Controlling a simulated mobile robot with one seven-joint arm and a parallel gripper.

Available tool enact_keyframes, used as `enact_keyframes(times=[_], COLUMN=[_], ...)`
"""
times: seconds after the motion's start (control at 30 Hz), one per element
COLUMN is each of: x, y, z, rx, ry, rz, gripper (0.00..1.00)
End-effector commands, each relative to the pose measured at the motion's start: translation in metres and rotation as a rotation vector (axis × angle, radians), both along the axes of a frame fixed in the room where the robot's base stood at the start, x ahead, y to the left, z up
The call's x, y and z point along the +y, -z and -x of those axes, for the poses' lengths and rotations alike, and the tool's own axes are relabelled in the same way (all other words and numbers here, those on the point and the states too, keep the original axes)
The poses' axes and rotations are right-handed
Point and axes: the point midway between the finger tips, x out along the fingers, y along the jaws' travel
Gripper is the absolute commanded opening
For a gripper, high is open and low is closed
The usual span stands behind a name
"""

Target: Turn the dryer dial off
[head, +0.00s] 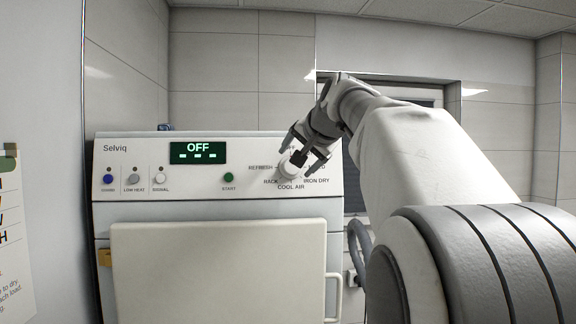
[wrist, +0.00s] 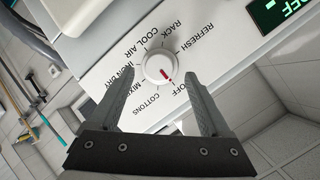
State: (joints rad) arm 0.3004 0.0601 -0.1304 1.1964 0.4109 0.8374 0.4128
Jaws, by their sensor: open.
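The dryer dial (head: 289,167) is a round white knob at the right end of the dryer's control panel, partly hidden by my gripper (head: 306,158) in the head view. In the wrist view the dial (wrist: 158,66) shows a red pointer mark directed toward the OFF label. The dryer display (head: 198,152) reads OFF. My gripper (wrist: 163,76) is open, with one fingertip on each side of the dial in the wrist view. A gap shows between each finger and the knob, and I see no contact.
Several small buttons, including a green START button (head: 229,177), sit left of the dial. The dryer's white door (head: 218,270) is shut below the panel. A wall (head: 125,60) stands close on the left. A grey hose (head: 358,245) runs right of the dryer.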

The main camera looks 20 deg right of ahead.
Motion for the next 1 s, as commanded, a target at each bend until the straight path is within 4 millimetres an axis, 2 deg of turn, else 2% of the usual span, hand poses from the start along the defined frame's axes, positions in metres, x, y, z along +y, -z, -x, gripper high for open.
enact_keyframes(times=[0.3, 0.5, 0.7, 1.0], x=[0.006, 0.01, 0.012, 0.013], y=[-0.035, -0.054, -0.063, -0.065], z=[0.072, 0.109, 0.128, 0.132], rx=[-0.005, -0.003, -0.001, 0.0], ry=[0.002, 0.002, 0.001, 0.001], rz=[0.002, 0.001, 0.0, 0.001], gripper=[0.81, 0.81, 0.81, 0.81])
